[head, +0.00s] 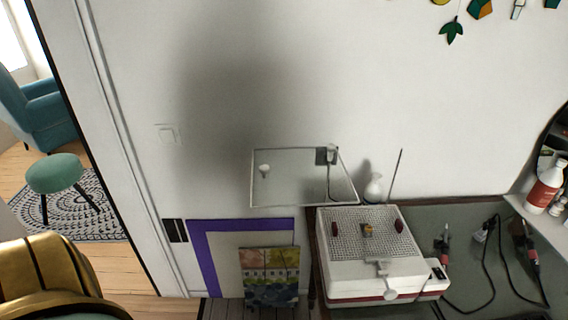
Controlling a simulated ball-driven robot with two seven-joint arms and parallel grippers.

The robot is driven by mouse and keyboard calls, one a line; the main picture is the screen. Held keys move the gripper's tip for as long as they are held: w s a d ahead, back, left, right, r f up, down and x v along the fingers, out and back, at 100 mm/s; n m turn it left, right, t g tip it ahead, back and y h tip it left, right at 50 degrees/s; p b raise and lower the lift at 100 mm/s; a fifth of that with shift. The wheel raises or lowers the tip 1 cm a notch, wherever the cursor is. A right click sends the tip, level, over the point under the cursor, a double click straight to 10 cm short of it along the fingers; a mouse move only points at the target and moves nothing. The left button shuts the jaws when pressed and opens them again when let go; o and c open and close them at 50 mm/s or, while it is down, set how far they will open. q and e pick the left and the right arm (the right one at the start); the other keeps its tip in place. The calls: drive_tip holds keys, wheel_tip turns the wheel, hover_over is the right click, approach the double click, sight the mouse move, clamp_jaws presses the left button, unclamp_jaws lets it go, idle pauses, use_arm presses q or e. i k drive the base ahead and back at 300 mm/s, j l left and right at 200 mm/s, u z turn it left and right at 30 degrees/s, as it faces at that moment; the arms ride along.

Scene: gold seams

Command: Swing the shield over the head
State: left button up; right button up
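The shield (290,180) is a clear rectangular panel with a pale rim. It appears raised behind the back edge of a white and red machine (345,284), in front of the wall. A small bracket sits near its upper right corner. The head (367,230) appears to be the small brass-coloured piece in the middle of the machine's grid top, between two dark red pieces. The shield does not cover it. Neither of my grippers shows in the head view.
The machine stands on a grey-green bench (468,255). A white vase (374,188) stands behind it. Soldering tools with black cables (528,250) lie to the right. A purple frame (205,250) and a painting (269,277) lean left of the bench. Bottles (546,188) stand at far right.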

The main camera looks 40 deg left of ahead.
sight(264, 169)
drive_tip(key=u, duration=1.1)
